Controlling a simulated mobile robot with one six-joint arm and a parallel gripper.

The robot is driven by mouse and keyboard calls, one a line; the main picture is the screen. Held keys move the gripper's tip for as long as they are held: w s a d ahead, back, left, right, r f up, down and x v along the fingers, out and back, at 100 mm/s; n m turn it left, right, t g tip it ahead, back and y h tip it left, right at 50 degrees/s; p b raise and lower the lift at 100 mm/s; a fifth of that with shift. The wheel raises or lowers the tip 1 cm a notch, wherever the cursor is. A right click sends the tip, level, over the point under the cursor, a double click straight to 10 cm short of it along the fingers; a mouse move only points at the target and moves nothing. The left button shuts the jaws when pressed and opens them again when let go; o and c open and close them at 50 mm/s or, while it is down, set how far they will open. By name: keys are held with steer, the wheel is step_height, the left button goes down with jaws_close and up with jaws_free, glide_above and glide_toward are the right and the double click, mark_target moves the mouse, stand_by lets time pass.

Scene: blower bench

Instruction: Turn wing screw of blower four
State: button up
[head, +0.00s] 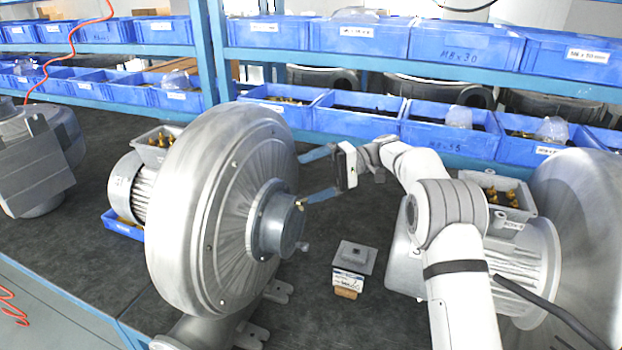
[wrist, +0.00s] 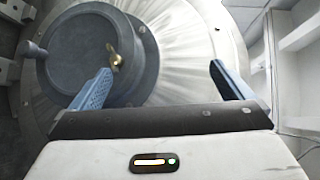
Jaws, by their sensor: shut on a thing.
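The blower in front of my gripper is a big round grey housing (head: 215,200) with a hub (head: 277,225) on its face. The small brass wing screw (wrist: 114,58) sits at the hub's rim in the wrist view; in the head view it is a tiny spot (head: 300,204). My gripper (head: 302,178) reaches the hub from the right. Its blue fingers (wrist: 160,70) stand well apart, and the left fingertip in the wrist view is right at the screw.
Another blower (head: 525,250) stands at right, beside my arm, and part of one (head: 40,160) at far left. A small box-like part (head: 354,258) lies on the dark bench between the blowers. Shelves of blue bins (head: 365,125) run along the back.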

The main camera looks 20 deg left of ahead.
steer(key=shift+s+d+r, duration=0.15)
steer(key=shift+d+r, duration=0.05)
steer(key=shift+r, duration=0.45)
steer(key=shift+s+d+r, duration=0.1)
steer(key=shift+d+r, duration=0.1)
steer(key=shift+r, duration=0.4)
steer(key=shift+n, duration=0.3)
steer(key=s+d+r, duration=0.2)
steer(key=shift+s+d+r, duration=0.15)
steer(key=shift+s+d, duration=0.05)
steer(key=shift+d, duration=0.15)
steer(key=c, duration=0.5)
steer(key=shift+s+d+r, duration=0.3)
steer(key=shift+d+r, duration=0.25)
steer(key=shift+d, duration=0.2)
steer(key=shift+s+d+r, duration=0.25)
steer(key=shift+d+r, duration=0.3)
steer(key=shift+d, duration=0.15)
steer(key=shift+c, duration=0.2)
